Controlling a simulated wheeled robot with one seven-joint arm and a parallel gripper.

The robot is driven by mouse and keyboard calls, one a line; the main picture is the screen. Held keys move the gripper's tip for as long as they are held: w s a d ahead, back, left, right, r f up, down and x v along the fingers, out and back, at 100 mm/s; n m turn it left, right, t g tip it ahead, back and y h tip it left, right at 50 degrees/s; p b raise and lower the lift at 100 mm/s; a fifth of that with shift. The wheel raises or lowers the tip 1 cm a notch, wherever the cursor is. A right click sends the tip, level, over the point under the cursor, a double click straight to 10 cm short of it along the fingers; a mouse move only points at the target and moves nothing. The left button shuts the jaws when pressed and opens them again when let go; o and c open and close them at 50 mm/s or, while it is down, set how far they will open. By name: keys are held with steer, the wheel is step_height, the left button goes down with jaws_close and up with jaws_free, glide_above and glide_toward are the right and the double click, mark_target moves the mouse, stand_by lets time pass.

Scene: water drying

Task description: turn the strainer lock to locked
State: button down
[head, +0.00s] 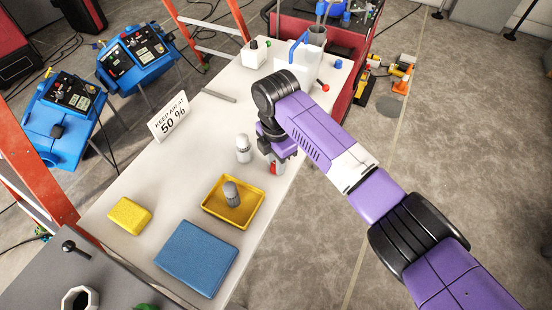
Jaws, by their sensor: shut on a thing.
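My gripper (276,165) points down at the table's right edge, below the purple and black arm. It is shut on a small piece with a red part (273,168), mostly hidden by the gripper and wrist. I cannot tell for sure whether this is the strainer lock, or which way it is turned. A grey cylinder (232,194) stands in a yellow tray (211,212), left of and nearer than the gripper. A white and grey cylinder (243,148) stands upright just left of the gripper.
The white table (190,165) also holds a sign reading "KEEP AIR AT 50 %" (169,117), a yellow sponge (130,215), a blue pad (197,258) and a white bottle (254,53). A white box-shaped apparatus (297,72) stands at the far end.

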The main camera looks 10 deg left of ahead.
steer(key=m+p, duration=0.2)
steer(key=m, duration=0.1)
steer(key=shift+r+m, duration=0.15)
steer(key=shift+m, duration=0.25)
steer(key=m+p, duration=0.1)
steer(key=m, duration=0.2)
steer(key=shift+m, duration=0.3)
steer(key=m+p, duration=0.2)
steer(key=m, duration=0.2)
steer(key=shift+m+p, duration=0.5)
steer(key=shift+m, duration=1.5)
steer(key=c, duration=1.1)
jaws_free()
steer(key=shift+c, duration=0.2)
